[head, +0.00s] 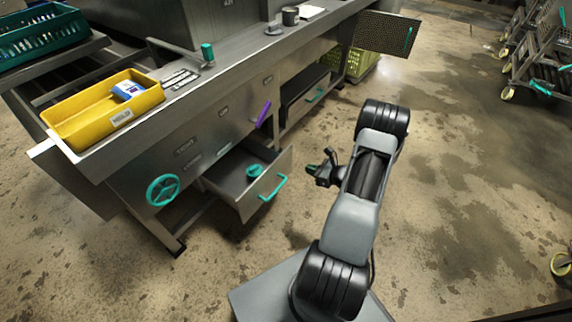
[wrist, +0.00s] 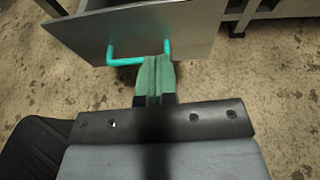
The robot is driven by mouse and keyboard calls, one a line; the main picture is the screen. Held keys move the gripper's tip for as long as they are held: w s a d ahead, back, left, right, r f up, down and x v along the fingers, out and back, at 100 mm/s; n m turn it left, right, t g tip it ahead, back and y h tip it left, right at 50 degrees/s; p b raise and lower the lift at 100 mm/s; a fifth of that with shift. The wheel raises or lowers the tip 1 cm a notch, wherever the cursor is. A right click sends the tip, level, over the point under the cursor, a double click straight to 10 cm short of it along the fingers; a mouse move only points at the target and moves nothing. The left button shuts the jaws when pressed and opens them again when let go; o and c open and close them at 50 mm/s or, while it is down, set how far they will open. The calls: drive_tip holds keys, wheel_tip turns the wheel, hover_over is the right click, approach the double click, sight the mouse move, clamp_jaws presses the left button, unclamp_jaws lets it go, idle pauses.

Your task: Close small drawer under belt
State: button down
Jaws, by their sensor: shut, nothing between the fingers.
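The small drawer (head: 262,182) stands pulled out under the belt bench, with its inside showing and a round teal thing (head: 255,171) in it. Its front carries a teal handle (head: 272,188). In the wrist view the drawer front (wrist: 150,28) fills the top, with the teal handle (wrist: 125,62) just beyond my fingertips. My gripper (head: 312,168) is shut and empty, to the right of the drawer front in the head view. In the wrist view its green fingers (wrist: 155,72) lie together, overlapping the handle in the picture. I cannot tell whether they touch it.
A teal valve wheel (head: 162,190) and a purple lever (head: 263,114) are on the bench front. Another drawer with a teal handle (head: 314,96) lies further back. A yellow bin (head: 103,108) sits on top. The floor to the right is clear, with carts (head: 540,60) beyond.

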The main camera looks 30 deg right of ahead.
drive_tip(key=f, duration=0.1)
drive_tip(key=b, duration=0.4)
approach(280, 159)
drive_tip(key=shift+m, duration=0.4)
drive_tip(key=x, duration=0.5)
drive_tip(key=shift+a+f, duration=0.15)
drive_tip(key=shift+a, duration=0.25)
drive_tip(key=shift+w+a, duration=0.35)
drive_tip(key=shift+w, duration=0.45)
drive_tip(key=shift+t+h, duration=0.3)
